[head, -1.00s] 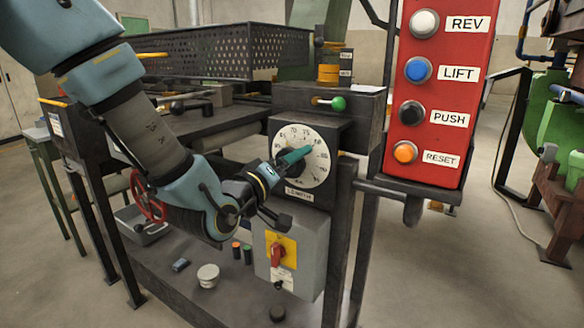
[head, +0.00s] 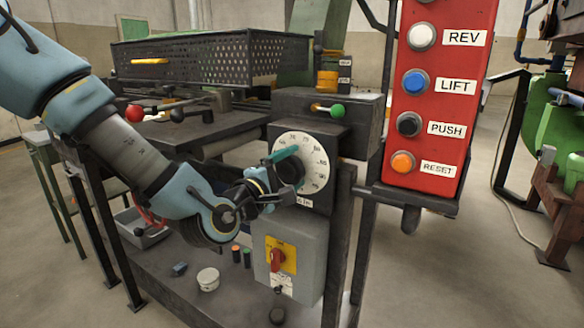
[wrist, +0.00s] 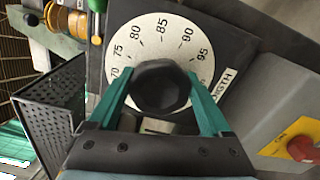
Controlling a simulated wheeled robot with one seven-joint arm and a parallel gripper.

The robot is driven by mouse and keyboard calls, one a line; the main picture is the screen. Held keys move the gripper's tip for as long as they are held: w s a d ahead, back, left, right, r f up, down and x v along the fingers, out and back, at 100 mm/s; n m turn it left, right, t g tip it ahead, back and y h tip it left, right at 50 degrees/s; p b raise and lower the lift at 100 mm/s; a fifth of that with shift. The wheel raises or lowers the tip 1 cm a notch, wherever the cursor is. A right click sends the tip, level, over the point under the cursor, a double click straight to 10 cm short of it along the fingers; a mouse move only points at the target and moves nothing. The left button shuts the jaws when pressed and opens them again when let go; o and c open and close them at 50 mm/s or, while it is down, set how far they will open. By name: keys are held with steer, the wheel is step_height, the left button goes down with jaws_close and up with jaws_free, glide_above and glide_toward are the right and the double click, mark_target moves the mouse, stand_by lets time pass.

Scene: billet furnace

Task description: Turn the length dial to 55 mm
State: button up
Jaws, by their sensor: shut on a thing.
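The length dial is a white numbered disc (head: 318,158) on a dark box, with a black knob (head: 291,170) at its centre. In the wrist view the knob (wrist: 161,87) sits between the two green fingers of my gripper (wrist: 160,92), which is shut on it. Numbers from 70 to 95 are readable on the disc (wrist: 150,35) there; 55 is not visible, and I cannot make out a pointer. In the head view my gripper (head: 284,168) comes from the left and covers the disc's lower left.
A red button panel (head: 440,90) stands close on the right. A grey box with a red switch (head: 278,258) is below the dial. A green-knobbed lever (head: 337,110) sits above it. A perforated basket (head: 210,60) stands behind on the left.

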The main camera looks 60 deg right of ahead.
steer(key=shift+n, duration=0.8)
steer(key=o, duration=1.2)
steer(key=shift+c, duration=0.2)
steer(key=shift+a, duration=0.15)
steer(key=a+p, duration=0.4)
steer(key=a, duration=0.6)
steer(key=shift+a, duration=0.25)
